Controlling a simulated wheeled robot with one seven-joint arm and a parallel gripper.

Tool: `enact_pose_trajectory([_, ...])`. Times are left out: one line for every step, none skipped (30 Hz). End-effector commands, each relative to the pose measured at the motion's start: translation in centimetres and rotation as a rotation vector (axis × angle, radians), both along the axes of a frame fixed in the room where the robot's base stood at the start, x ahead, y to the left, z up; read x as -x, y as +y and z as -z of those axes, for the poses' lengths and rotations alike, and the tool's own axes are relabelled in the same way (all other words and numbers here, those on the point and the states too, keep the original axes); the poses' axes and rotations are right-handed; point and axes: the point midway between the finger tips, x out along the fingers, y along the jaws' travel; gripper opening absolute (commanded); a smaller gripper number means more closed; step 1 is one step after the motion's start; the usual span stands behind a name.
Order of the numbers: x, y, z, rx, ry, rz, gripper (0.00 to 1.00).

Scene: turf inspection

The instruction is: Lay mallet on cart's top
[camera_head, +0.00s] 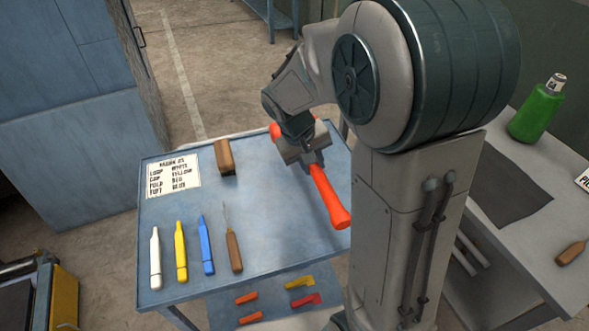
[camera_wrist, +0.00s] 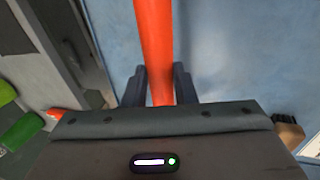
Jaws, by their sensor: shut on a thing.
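The mallet has an orange handle (camera_head: 328,195) and an orange head end (camera_head: 275,130), the rest of its head being mostly hidden behind my gripper. My gripper (camera_head: 312,160) is shut on the handle close to the head. In the wrist view the handle (camera_wrist: 154,40) passes between the two dark fingers of my gripper (camera_wrist: 159,85). The mallet is over the right part of the blue cart's top (camera_head: 270,235), its handle slanting down to the right. I cannot tell whether it touches the top.
Coloured pieces (camera_head: 302,283) lie on the lower shelf. A side bench with a green bottle (camera_head: 537,112) stands right.

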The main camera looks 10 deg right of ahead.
Motion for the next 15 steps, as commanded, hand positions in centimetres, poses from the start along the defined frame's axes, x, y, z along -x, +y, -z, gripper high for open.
enact_pose_trajectory([-0.8,0.5,0.3,0.0,0.0,-0.003,0.0])
enact_pose_trajectory([-1.2,0.7,0.6,0.0,0.001,-0.002,0.0])
enact_pose_trajectory([-1.7,1.0,0.9,0.0,0.0,-0.002,0.0])
enact_pose_trajectory([-2.1,1.2,1.2,0.0,0.0,-0.003,0.0])
enact_pose_trajectory([-2.5,1.4,1.5,-0.001,-0.001,-0.004,0.0])
enact_pose_trajectory([-2.9,1.7,1.8,-0.001,0.0,-0.002,0.0])
enact_pose_trajectory([-3.3,1.8,2.0,0.0,-0.001,-0.003,0.0])
enact_pose_trajectory([-3.5,2.0,2.2,0.0,-0.001,-0.003,0.0])
enact_pose_trajectory([-3.9,2.2,2.4,0.0,-0.001,-0.003,0.0])
enact_pose_trajectory([-4.1,2.3,2.5,0.0,-0.002,-0.003,0.0])
enact_pose_trajectory([-4.3,2.4,2.7,0.0,-0.002,-0.003,0.0])
enact_pose_trajectory([-4.4,2.5,2.8,0.0,-0.002,-0.003,0.0])
enact_pose_trajectory([-4.5,2.5,2.9,0.0,-0.003,-0.002,0.0])
enact_pose_trajectory([-4.6,2.6,2.9,0.0,-0.003,-0.002,0.0])
enact_pose_trajectory([-4.7,2.6,3.1,0.0,-0.003,-0.002,0.0])
